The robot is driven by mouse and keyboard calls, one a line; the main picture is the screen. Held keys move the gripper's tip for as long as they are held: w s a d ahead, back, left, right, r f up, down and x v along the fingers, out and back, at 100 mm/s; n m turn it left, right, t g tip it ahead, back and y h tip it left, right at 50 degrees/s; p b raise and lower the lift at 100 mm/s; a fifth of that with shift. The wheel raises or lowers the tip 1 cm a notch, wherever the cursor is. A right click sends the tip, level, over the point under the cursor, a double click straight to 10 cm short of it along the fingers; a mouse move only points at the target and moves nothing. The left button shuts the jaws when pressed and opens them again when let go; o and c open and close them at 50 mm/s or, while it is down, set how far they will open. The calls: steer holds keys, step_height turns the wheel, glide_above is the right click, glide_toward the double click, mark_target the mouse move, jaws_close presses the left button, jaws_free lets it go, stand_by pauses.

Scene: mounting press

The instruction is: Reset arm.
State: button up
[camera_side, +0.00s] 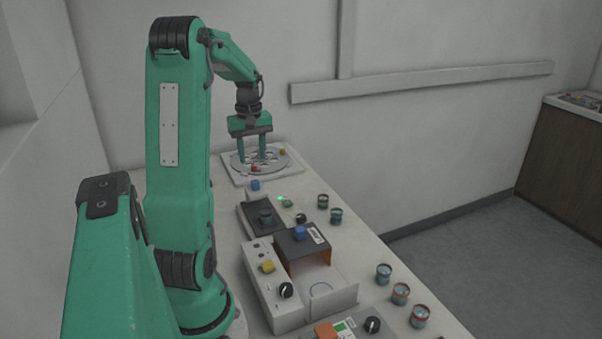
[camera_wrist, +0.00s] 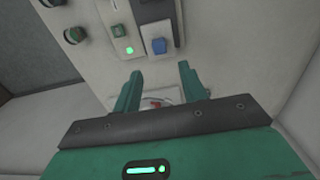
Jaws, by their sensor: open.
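My gripper (camera_side: 252,158) is at the far end of the bench in the side view, pointing down over a round grey plate (camera_side: 276,165) on a white square base. Its two green fingers are apart, with a small red and white piece (camera_side: 255,168) by their tips. Whether the fingers touch anything is unclear. In the wrist view my gripper (camera_wrist: 158,80) is also spread, and a red and white patch (camera_wrist: 157,103) shows between the fingers. My arm reaches forward from its base at the left of the bench.
A yellow piece (camera_side: 282,152) is on the plate's far side. A blue button (camera_side: 255,185) stands just in front of the plate. Nearer are a dark box (camera_side: 262,217), a press unit (camera_side: 302,246) with an orange window, and several small round cups (camera_side: 383,273) along the right edge.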

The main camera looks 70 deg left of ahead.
steer(key=w+d+r+m+t, duration=0.1)
steer(key=w+d+r+m, duration=0.15)
steer(key=d, duration=0.35)
steer(key=w+d+r+m+y, duration=0.1)
steer(key=d+r+m, duration=0.15)
steer(key=d, duration=0.35)
steer(key=w+d+r+m+t, duration=0.1)
steer(key=w+d+m, duration=0.15)
steer(key=d, duration=0.45)
steer(key=s+d+m+t, duration=0.1)
steer(key=s+d+m, duration=0.2)
steer(key=d+m, duration=0.2)
steer(key=s+d+m+t+h, duration=0.1)
steer(key=d+m, duration=0.4)
steer(key=d, duration=0.7)
steer(key=shift+s+r+t, duration=0.35)
steer(key=shift+s+t, duration=0.45)
steer(key=shift+s, duration=0.25)
steer(key=shift+m, duration=0.25)
